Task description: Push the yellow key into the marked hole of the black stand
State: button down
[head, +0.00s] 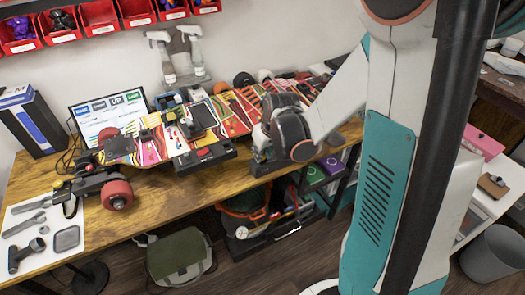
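A long black stand (205,157) sits at the front edge of the wooden table, below a brightly patterned skateboard deck (232,117). A second dark block (268,166) stands farther right, partly covered by my arm. I cannot make out the marked hole in either at this size. Small yellow patches show on and around the deck, but I cannot tell whether one is the yellow key. My arm comes in from the right and its dark round joint covers part of the deck's right half. My gripper's fingers do not show; they seem hidden behind that joint.
A screen (110,113) stands behind the deck's left end. A wheel assembly with a red wheel (117,195) and a white mat (40,232) with tools are at the left. Spray bottles (193,52) stand at the back. The table's front strip has bare wood.

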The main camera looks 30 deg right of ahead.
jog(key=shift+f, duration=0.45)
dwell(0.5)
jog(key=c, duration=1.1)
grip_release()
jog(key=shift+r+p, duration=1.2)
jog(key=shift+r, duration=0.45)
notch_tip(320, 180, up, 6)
jog(key=p, duration=0.4)
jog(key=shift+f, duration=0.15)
